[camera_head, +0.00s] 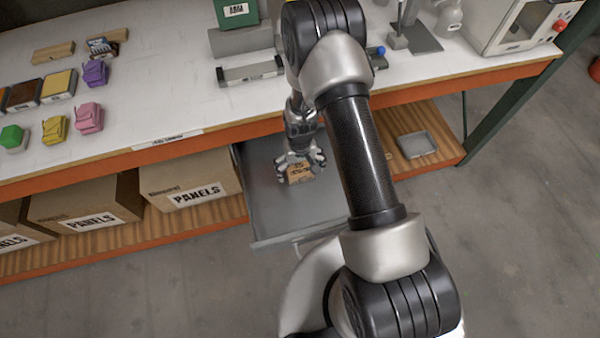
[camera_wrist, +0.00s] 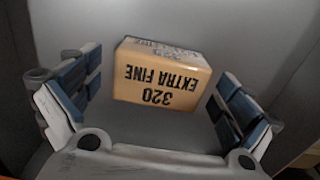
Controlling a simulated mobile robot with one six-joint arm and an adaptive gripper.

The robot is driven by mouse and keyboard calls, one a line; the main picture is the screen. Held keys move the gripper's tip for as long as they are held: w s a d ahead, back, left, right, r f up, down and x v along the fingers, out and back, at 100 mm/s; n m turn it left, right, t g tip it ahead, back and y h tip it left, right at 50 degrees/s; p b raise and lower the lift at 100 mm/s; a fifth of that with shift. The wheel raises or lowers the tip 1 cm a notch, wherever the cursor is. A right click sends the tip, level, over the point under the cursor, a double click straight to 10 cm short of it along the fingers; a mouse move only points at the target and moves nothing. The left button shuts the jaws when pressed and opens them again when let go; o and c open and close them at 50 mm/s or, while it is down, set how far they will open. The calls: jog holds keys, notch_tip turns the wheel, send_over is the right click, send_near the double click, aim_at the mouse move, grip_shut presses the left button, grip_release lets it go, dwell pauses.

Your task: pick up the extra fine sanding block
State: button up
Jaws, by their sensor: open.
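The extra fine sanding block (camera_wrist: 160,75) is a tan block marked "320 EXTRA FINE". In the wrist view it lies between my two open fingers, with a gap on each side. In the head view the block (camera_head: 299,174) lies in an open grey drawer (camera_head: 262,205) below the worktop. My gripper (camera_head: 300,160) is over it, fingers open on either side; in the wrist view my gripper (camera_wrist: 160,95) holds nothing. The grey floor around the block is bare in the wrist view.
The worktop's orange front edge (camera_head: 100,160) runs close above the drawer. Boxes marked PANELS (camera_head: 195,185) stand on the lower shelf to the left. A small grey tray (camera_head: 416,145) lies on the shelf to the right. Coloured blocks (camera_head: 88,117) sit on the worktop.

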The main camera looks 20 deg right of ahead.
aim_at(300, 168)
jog(key=shift+r, duration=0.1)
jog(key=shift+c, duration=0.5)
jog(key=c, duration=1.1)
jog(key=shift+o, duration=0.2)
jog(key=shift+r, duration=0.1)
notch_tip(300, 168, up, 20)
jog(key=p, duration=0.5)
jog(key=shift+p, duration=0.4)
